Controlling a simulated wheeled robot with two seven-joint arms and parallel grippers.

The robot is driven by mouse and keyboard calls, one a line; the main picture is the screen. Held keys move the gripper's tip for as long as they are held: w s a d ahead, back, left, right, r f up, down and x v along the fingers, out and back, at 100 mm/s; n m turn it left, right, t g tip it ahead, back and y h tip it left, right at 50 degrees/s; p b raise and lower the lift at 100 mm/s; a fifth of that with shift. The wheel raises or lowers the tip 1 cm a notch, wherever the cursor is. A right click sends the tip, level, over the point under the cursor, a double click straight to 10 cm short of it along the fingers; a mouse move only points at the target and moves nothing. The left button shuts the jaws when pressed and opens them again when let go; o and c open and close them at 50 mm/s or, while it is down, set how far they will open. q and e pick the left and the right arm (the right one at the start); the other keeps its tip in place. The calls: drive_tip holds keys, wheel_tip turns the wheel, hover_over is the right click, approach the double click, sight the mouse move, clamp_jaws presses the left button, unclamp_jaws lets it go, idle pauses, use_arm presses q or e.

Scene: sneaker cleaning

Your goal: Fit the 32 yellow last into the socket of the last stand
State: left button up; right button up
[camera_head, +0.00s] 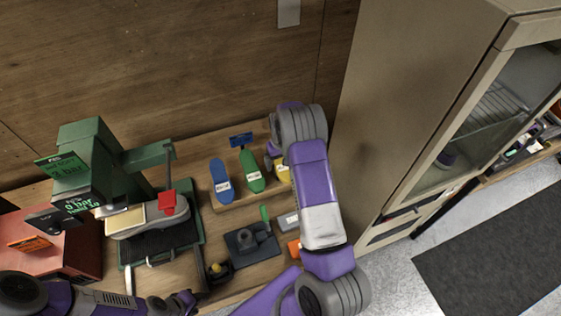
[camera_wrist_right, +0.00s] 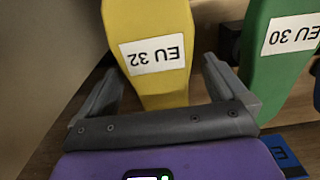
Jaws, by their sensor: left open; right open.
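The yellow last (camera_wrist_right: 150,22), with a white "EU 32" label, lies between the open fingers of my right gripper (camera_wrist_right: 162,72) in the right wrist view. A gap shows beside each finger. In the head view, the yellow last (camera_head: 283,174) stands at the right end of the row of lasts, partly hidden by my right arm. The last stand (camera_head: 242,243), a dark base with a short post, sits on the bench in front of the row; its socket is too small to make out. My left gripper (camera_head: 182,302) is open and empty at the bottom left.
A green last (camera_head: 250,172) and a blue last (camera_head: 221,181) stand left of the yellow one. The green last (camera_wrist_right: 284,60) labelled EU 30 is close on the right in the wrist view. A green machine (camera_head: 95,160) holds a shoe at left. A tall cabinet (camera_head: 410,110) bounds the right.

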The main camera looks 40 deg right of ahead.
wheel_tip(320, 180, down, 2)
drive_tip(key=shift+w+f, duration=0.1)
drive_tip(key=shift+w, duration=0.05)
drive_tip(key=c, duration=1.4)
